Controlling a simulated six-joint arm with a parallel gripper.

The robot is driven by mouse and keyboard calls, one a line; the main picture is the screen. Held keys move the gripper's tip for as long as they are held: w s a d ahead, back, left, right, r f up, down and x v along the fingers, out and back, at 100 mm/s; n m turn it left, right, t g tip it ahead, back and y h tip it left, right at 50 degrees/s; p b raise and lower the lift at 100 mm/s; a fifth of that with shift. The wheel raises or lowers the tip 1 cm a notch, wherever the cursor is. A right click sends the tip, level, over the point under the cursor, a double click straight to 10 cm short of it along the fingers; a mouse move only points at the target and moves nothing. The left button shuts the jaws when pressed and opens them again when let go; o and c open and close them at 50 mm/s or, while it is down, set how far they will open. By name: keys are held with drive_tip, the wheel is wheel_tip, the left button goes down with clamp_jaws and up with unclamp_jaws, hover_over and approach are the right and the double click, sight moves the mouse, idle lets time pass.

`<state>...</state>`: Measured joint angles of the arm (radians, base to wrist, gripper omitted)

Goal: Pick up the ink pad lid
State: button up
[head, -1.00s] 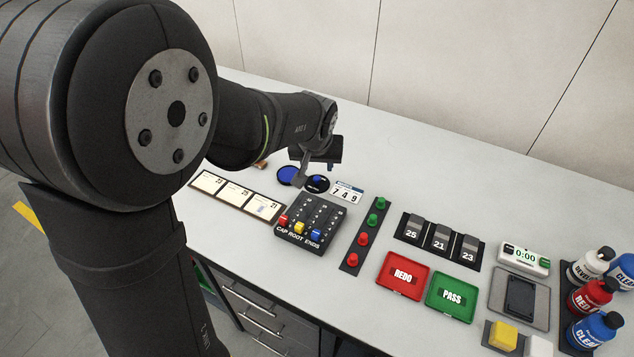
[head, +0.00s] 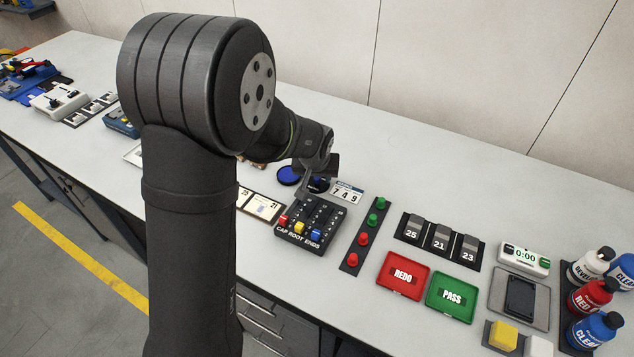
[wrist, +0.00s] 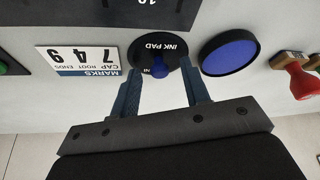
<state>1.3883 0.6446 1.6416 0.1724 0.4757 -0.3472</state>
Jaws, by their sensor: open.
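The ink pad lid is a black disc with a blue knob and the words INK PAD; it lies on the bench in the wrist view (wrist: 153,47). Beside it is the open ink pad with a round blue face (wrist: 229,56), which also shows in the head view (head: 289,176). My gripper (wrist: 159,66) is open and empty, with one finger on each side of the blue knob, over the lid. Whether the fingers touch the lid cannot be told. In the head view the gripper partly hides the lid (head: 321,186).
A white MARKS card (head: 347,193) reading 7 4 9 lies close beside the lid. A dark block with numbered holes and coloured pegs (head: 312,222) stands in front. Stamps with wooden and red parts (wrist: 297,75) lie beyond the ink pad. Bare bench lies behind.

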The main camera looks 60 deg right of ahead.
clamp_jaws()
drive_tip(key=shift+r, duration=0.1)
idle(0.3)
wheel_tip(320, 180, up, 4)
drive_tip(key=shift+r, duration=0.1)
drive_tip(key=s+a+r, duration=0.3)
drive_tip(key=s+r, duration=0.3)
drive_tip(key=s, duration=0.4)
drive_tip(key=n+t+y, duration=0.1)
drive_tip(key=n+t, duration=0.1)
drive_tip(key=n, duration=0.4)
hover_over(317, 179)
drive_tip(key=w+a, duration=0.1)
drive_tip(key=w, duration=0.7)
wheel_tip(317, 179, down, 2)
drive_tip(key=shift+s+a+f, duration=0.1)
drive_tip(key=shift+f, duration=1.45)
drive_tip(key=shift+a+f, duration=0.1)
drive_tip(key=shift+f, duration=1.45)
